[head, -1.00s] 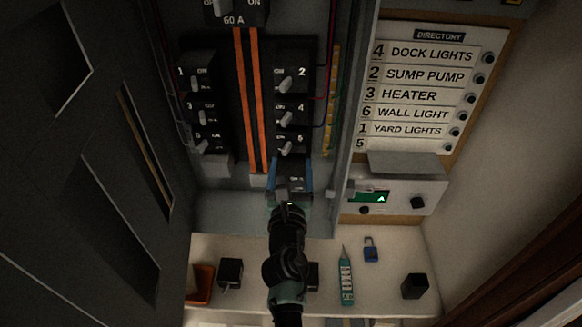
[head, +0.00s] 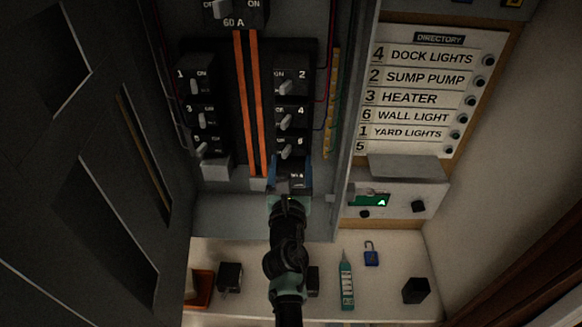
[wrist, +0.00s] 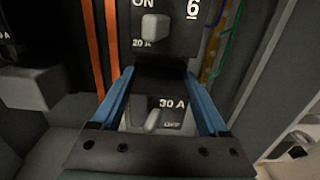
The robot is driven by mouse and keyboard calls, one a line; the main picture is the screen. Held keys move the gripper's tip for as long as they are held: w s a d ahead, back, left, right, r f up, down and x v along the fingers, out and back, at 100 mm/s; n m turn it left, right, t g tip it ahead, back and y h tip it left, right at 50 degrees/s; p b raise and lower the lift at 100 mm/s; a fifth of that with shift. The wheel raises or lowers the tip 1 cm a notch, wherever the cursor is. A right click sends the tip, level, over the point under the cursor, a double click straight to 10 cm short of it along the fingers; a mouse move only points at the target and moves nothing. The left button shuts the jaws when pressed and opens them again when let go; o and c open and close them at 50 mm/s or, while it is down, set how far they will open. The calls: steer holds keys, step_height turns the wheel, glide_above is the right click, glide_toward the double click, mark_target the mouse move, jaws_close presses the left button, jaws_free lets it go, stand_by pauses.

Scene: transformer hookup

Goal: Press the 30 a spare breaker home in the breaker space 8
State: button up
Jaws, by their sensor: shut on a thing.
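The 30 A spare breaker (head: 295,181) is at the bottom of the right breaker column, below breaker 6 (head: 291,147). In the wrist view the 30 A breaker (wrist: 165,120) shows its 30 A and OFF markings and a pale toggle. My gripper (head: 288,188) is shut on it, with blue fingers on both of its sides (wrist: 160,108). A dark gap shows between it and breaker 6 (wrist: 165,30) in the wrist view. Whether the breaker is fully seated in space 8 cannot be told; its rear is hidden.
Orange bus bars (head: 250,105) run left of the column. The panel's right wall (head: 350,110) stands close by. A shelf below holds a teal tester (head: 346,282), a blue padlock (head: 371,254) and dark blocks. The open door (head: 90,160) fills the left.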

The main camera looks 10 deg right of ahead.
mark_target(291, 173)
steer(key=shift+w+d+r, duration=0.1)
steer(key=shift+w+d, duration=0.05)
steer(key=shift+w, duration=0.45)
steer(key=o, duration=1.3)
steer(key=shift+d+r, duration=0.1)
steer(key=shift+s, duration=0.5)
steer(key=shift+s+a+f+p, duration=0.1)
steer(key=shift+s+a+p, duration=0.15)
steer(key=shift+s, duration=0.4)
steer(key=shift+s+a+f+p, duration=0.1)
steer(key=shift+s+a+p, duration=0.1)
steer(key=shift+s, duration=0.4)
steer(key=shift+s+a+p, duration=0.15)
steer(key=shift+s+p, duration=0.1)
steer(key=shift+s, duration=0.4)
steer(key=shift+s, duration=0.1)
